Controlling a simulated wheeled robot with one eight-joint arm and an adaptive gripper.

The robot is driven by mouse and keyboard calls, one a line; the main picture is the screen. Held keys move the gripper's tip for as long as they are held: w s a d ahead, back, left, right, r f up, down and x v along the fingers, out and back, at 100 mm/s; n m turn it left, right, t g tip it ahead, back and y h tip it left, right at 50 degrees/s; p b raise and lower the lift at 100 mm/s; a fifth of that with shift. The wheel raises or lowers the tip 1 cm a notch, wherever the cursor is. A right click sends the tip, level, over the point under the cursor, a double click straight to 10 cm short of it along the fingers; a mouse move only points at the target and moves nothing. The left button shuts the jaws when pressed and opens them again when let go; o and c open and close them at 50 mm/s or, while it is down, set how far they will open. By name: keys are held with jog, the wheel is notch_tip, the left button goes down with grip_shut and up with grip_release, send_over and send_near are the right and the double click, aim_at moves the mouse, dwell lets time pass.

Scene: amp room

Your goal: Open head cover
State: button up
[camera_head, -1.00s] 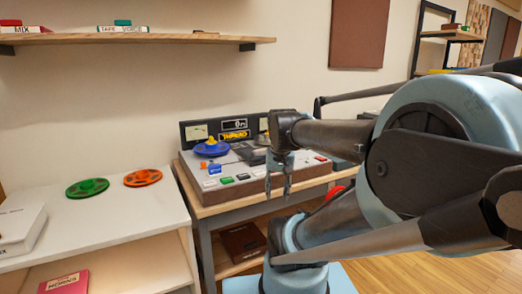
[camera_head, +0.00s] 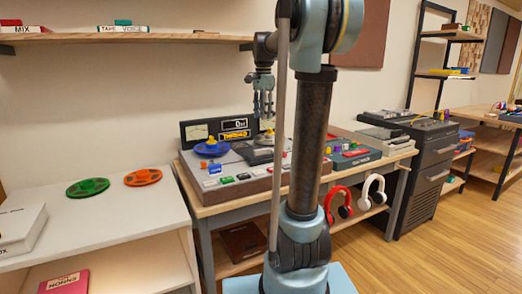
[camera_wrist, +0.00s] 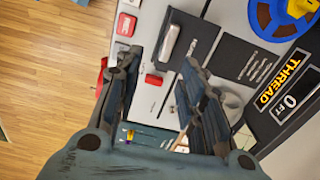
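The tape machine (camera_head: 232,180) stands on a wooden desk, with a blue reel (camera_head: 211,149) on its left side and an upright meter panel behind. A dark low block (camera_head: 259,156), which looks like the head cover, sits on the deck right of the reel. In the wrist view a dark piece (camera_wrist: 186,34) with a grey bar (camera_wrist: 170,42) shows beyond my fingers; whether it is raised or closed I cannot tell. My gripper (camera_head: 263,113) hangs fingers-down above the deck, apart from it. In the wrist view my gripper (camera_wrist: 160,65) is open and empty.
A white cabinet at left holds a green reel (camera_head: 88,187) and an orange reel (camera_head: 143,177). A shelf (camera_head: 130,38) hangs above. Red headphones (camera_head: 337,205) and white headphones (camera_head: 372,190) hang at the desk's front. Wooden floor at right is clear.

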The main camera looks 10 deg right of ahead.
aim_at(262, 149)
jog(key=shift+m, duration=0.5)
jog(key=f, duration=0.5)
jog(key=w+f, duration=0.1)
jog(key=f, duration=0.5)
jog(key=w+f, duration=0.1)
jog(key=f, duration=0.4)
jog(key=shift+w+f, duration=0.25)
grip_shut()
